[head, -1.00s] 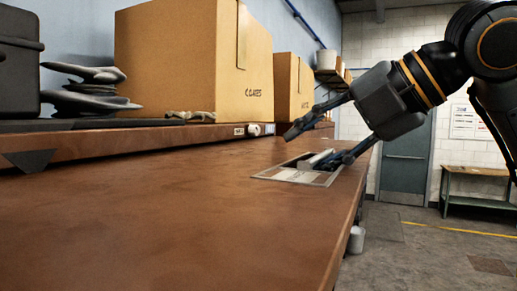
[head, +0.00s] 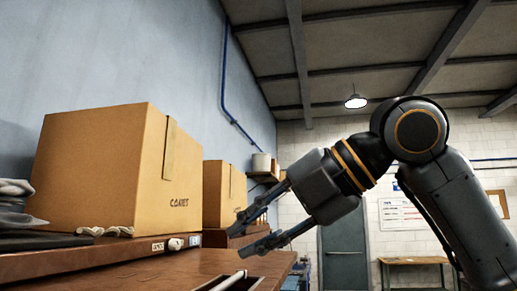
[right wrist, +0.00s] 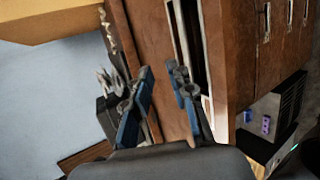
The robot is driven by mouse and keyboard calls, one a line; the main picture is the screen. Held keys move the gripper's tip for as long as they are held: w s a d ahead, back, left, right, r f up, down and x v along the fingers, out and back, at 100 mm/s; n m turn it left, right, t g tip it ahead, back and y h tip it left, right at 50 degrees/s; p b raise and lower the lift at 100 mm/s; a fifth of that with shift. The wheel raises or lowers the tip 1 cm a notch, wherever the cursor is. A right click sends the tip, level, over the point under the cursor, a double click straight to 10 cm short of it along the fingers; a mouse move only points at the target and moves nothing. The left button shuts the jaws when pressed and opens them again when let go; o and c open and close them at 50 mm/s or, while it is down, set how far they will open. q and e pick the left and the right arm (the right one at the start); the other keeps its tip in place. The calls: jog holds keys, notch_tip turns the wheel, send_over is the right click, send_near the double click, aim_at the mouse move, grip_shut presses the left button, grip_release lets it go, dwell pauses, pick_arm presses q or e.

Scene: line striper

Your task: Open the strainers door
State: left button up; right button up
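My right gripper (head: 237,242) is open and empty in the head view, with its fingers apart above the far part of the brown bench top (head: 145,272). A pale rod or edge (head: 229,281) shows beside a dark opening in the bench top at the bottom of the head view; the rest is cut off. In the right wrist view the gripper (right wrist: 159,70) is also open. A long dark slot (right wrist: 198,45) with a pale strip (right wrist: 180,38) lies ahead, apart from the fingers. I cannot identify the strainers door for certain. My left gripper is out of view.
A large cardboard box (head: 100,170) and a smaller one (head: 222,195) stand along the wall. Gloves (head: 105,231) lie on the raised ledge (head: 95,259). A low table (head: 413,262) stands at the back right. Air around the gripper looks free.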

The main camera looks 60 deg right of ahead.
jog(key=shift+s+a+r, duration=0.2)
jog(key=shift+a+r, duration=0.95)
jog(key=shift+a, duration=0.05)
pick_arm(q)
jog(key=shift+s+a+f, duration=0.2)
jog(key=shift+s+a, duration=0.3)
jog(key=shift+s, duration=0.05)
pick_arm(e)
jog(key=s+a+r, duration=0.2)
jog(key=s+r, duration=0.1)
jog(key=r, duration=0.4)
jog(key=shift+a+r, duration=0.3)
jog(key=shift+a, duration=0.05)
jog(key=shift+s, duration=0.15)
